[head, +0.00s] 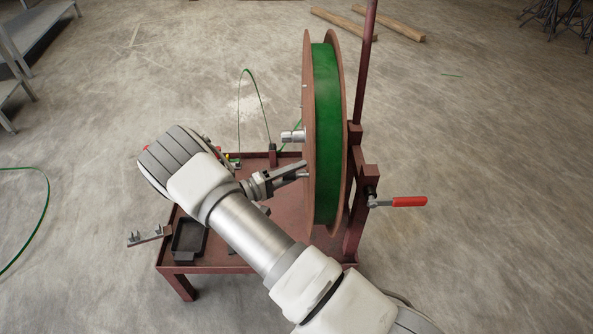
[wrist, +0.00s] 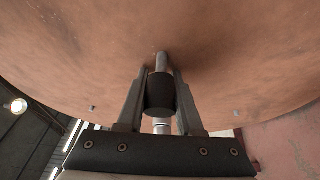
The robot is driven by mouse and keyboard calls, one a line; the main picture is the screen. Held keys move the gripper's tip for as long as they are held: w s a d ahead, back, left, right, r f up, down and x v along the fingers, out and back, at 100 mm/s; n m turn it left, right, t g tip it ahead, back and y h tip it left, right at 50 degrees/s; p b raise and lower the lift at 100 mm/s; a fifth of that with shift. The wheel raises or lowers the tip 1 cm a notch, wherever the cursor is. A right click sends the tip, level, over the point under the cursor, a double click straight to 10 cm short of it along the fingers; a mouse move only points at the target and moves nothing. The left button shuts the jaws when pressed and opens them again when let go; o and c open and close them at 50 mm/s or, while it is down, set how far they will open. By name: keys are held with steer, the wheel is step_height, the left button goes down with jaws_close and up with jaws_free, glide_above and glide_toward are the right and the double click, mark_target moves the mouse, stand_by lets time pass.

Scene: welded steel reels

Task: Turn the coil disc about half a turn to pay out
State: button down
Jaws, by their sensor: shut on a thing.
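The coil disc is a large upright reel with brown flanges (head: 308,120) and a band of green wire (head: 327,140) wound between them. In the wrist view its flat brown face (wrist: 80,50) fills the upper part. A short black crank knob (wrist: 161,92) on a metal pin stands out from that face. My gripper (head: 298,172) is at the reel's left face, below the silver hub end (head: 292,136). In the wrist view the two fingers of my gripper (wrist: 160,90) are shut on the black knob, one on each side.
The reel stands on a dark red steel cart (head: 285,220) with a post (head: 366,60) on its right. A red-handled lever (head: 408,202) sticks out to the right. A black tray (head: 189,241) sits on the cart's left. Timber pieces (head: 380,22) lie behind; the floor around is mostly clear.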

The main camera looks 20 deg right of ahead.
steer(key=shift+r, duration=0.25)
steer(key=w+r+n+y+p, duration=0.1)
steer(key=w+r+n+p, duration=0.1)
steer(key=r+p, duration=0.1)
steer(key=w+r+n+g+y+p, duration=0.1)
steer(key=r+n+p, duration=0.2)
steer(key=r, duration=0.3)
steer(key=shift+w+d+p, duration=0.35)
steer(key=shift+w+p, duration=0.05)
steer(key=shift+p, duration=0.1)
stand_by(0.3)
steer(key=c, duration=0.6)
jaws_free()
